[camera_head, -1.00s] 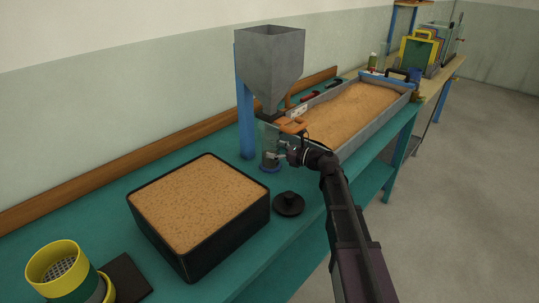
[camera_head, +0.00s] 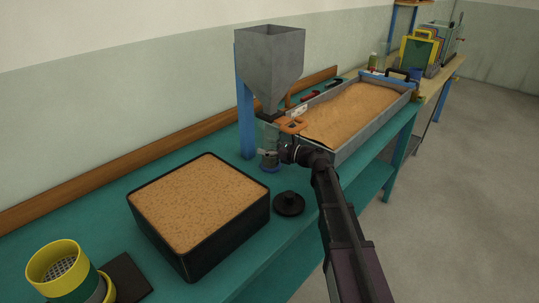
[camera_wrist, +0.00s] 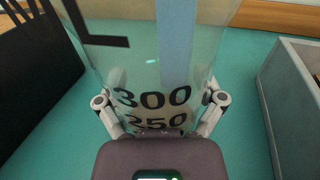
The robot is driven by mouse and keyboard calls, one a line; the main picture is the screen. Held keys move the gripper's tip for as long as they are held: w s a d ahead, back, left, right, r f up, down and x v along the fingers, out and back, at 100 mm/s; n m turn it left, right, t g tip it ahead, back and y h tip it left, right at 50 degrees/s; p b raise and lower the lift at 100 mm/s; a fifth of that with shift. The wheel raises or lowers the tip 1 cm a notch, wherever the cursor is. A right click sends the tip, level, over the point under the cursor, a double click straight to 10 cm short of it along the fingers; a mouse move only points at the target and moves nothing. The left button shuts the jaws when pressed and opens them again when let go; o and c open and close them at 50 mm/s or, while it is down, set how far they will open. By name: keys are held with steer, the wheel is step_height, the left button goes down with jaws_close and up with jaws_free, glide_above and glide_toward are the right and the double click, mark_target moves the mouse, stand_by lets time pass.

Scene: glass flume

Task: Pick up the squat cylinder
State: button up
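The squat cylinder is a clear glass vessel with black marks, "300" and "250" among them. In the head view the squat cylinder (camera_head: 268,138) stands upright on a blue foot on the teal bench, below the grey hopper. In the wrist view the squat cylinder (camera_wrist: 150,62) fills the upper middle. My gripper (camera_head: 271,155) is at its lower part. In the wrist view my gripper (camera_wrist: 158,98) has its fingers spread, one on each side of the glass. I see no clear sign of them pressing on it; the fingertip contact is hard to make out.
The grey hopper (camera_head: 270,60) on a blue post hangs close above, with an orange handle (camera_head: 291,125) near its outlet. A sand-filled flume (camera_head: 350,148) is close on the right. A black sand box (camera_head: 230,232) and a black knobbed disc (camera_head: 289,204) stand in front.

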steer(key=c, duration=0.6)
steer(key=shift+o, duration=0.2)
steer(key=shift+r+p, duration=0.35)
steer(key=shift+d, duration=0.1)
